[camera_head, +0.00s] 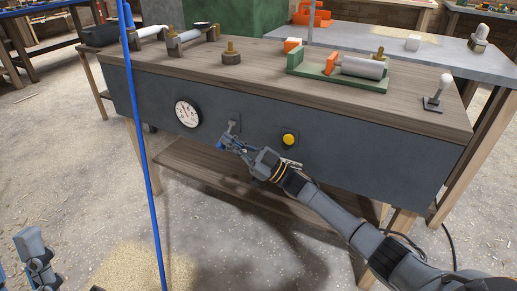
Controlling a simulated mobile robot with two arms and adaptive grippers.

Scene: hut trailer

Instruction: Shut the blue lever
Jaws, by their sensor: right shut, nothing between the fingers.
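A grey lever mount (234,123) is on the dark front panel of the workbench, between a round dial and a yellow button. A small blue part, which looks like the handle of the blue lever (221,143), shows just below it, among my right fingertips. My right gripper (227,142) reaches in from the lower right and is shut with nothing held. Its tips are at or very near the lever; I cannot tell if they touch. The fingers partly hide the handle. My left gripper (36,258) shows in part at the lower left; its jaws are unclear.
The dial (187,113) is left of the lever and the yellow button (289,139) is right of it. A tall blue pole (142,150) crosses the left side. The workbench top (262,68) holds several tools and a green fixture. The floor in front is open.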

